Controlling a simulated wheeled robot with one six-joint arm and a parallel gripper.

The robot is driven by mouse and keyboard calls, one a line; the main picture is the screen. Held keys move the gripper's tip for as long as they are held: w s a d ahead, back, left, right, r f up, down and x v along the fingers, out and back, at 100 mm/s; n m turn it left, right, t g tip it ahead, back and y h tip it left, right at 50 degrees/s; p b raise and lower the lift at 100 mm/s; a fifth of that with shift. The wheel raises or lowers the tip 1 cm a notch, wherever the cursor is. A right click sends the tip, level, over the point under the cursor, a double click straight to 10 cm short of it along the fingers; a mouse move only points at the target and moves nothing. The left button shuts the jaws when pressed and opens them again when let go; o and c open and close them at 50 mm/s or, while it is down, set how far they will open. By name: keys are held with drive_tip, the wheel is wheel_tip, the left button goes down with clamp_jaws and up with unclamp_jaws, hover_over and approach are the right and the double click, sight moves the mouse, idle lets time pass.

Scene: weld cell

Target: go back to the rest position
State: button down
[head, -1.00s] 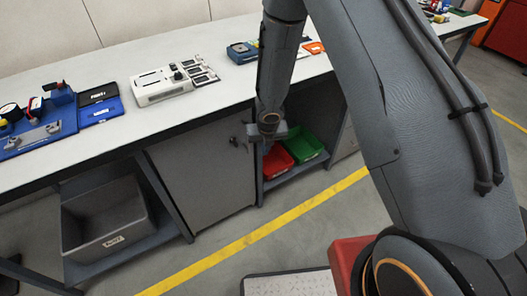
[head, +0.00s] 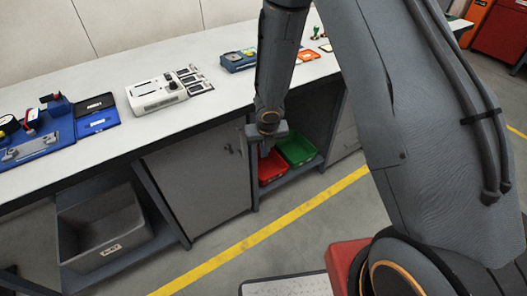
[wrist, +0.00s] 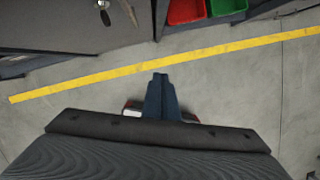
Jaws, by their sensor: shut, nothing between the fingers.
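My gripper (wrist: 161,78) shows in the wrist view with its two dark fingers together, shut and empty above the grey floor. In the head view my arm hangs down in front of the workbench, and the gripper (head: 265,150) is small and partly hidden against the cabinet. It is apart from the bench top and appears in front of the open shelf bay.
The long workbench (head: 90,165) carries a blue fixture (head: 35,148), a white control unit (head: 157,92) and a blue device (head: 238,60). Below are a grey bin (head: 105,232), a red bin (head: 271,168) and a green bin (head: 297,149). A yellow line (head: 255,240) crosses clear floor.

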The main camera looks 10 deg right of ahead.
drive_tip(key=shift+d+p+v, duration=0.2)
drive_tip(key=shift+p+v, duration=1.55)
drive_tip(key=shift+v, duration=0.4)
drive_tip(key=s+d+r+m+h+b, duration=0.1)
drive_tip(key=s+d+r+m, duration=0.2)
drive_tip(key=d+r+m, duration=0.35)
drive_tip(key=s+d+r+m, duration=0.3)
drive_tip(key=r+m, duration=0.4)
drive_tip(key=m, duration=0.5)
drive_tip(key=s+r+m, duration=0.4)
drive_tip(key=s+m, duration=0.2)
drive_tip(key=m, duration=0.3)
drive_tip(key=s+d+r+m+g, duration=0.1)
drive_tip(key=s+r+m, duration=0.2)
drive_tip(key=s+m, duration=0.4)
drive_tip(key=shift+s+d+r+m+y+b, duration=0.2)
drive_tip(key=shift+r+m+y+b, duration=0.2)
drive_tip(key=shift+m, duration=0.85)
